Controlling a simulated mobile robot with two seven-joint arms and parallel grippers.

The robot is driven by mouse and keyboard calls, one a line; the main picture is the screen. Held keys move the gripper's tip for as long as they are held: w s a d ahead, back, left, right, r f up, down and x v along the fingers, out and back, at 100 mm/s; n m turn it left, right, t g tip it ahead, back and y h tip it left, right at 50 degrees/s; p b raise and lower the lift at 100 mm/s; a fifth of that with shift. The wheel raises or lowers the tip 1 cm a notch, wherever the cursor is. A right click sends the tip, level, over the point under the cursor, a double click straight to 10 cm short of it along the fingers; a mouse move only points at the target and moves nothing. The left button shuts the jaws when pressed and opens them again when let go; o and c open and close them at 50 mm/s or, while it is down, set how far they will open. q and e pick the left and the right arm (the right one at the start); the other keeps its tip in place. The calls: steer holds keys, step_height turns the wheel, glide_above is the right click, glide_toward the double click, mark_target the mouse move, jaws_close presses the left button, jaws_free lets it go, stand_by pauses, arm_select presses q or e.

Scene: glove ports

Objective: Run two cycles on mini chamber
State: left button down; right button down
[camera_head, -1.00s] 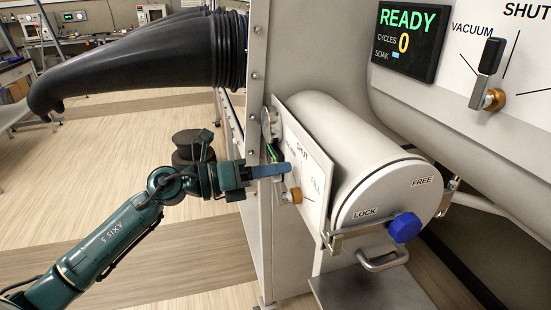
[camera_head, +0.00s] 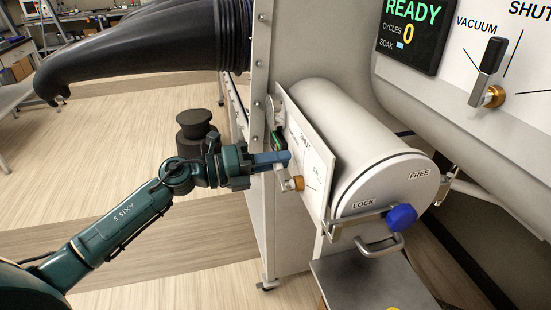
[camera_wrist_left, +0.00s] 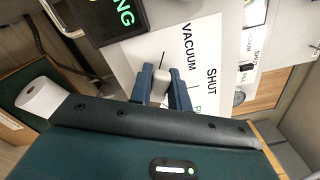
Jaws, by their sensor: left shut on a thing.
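The mini chamber (camera_head: 375,130) is a white cylinder with a round door marked LOCK and FREE and a blue knob (camera_head: 401,217). Its valve panel (camera_head: 316,165) stands on its left side, edge-on, with a brass hub (camera_head: 296,183). My left gripper (camera_head: 284,158) is at this panel. In the left wrist view it (camera_wrist_left: 164,84) is shut on the grey valve lever (camera_wrist_left: 161,77), beside the words VACUUM and SHUT; FILL is partly hidden. A dark display (camera_wrist_left: 100,20) there shows green letters ending in NG. My right gripper is not in view.
A larger chamber (camera_head: 470,130) at the right has its own lever (camera_head: 487,68) and a display (camera_head: 411,30) reading READY, cycles 0. A black glove sleeve (camera_head: 150,45) hangs above my left arm. A grey shelf (camera_head: 365,280) lies below the door.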

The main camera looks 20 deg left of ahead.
arm_select(q)
steer(key=c, duration=1.3)
jaws_free()
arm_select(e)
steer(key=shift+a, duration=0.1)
arm_select(q)
steer(key=b+v, duration=0.3)
steer(key=v, duration=1)
steer(key=shift+s+b, duration=0.1)
steer(key=shift+b, duration=0.25)
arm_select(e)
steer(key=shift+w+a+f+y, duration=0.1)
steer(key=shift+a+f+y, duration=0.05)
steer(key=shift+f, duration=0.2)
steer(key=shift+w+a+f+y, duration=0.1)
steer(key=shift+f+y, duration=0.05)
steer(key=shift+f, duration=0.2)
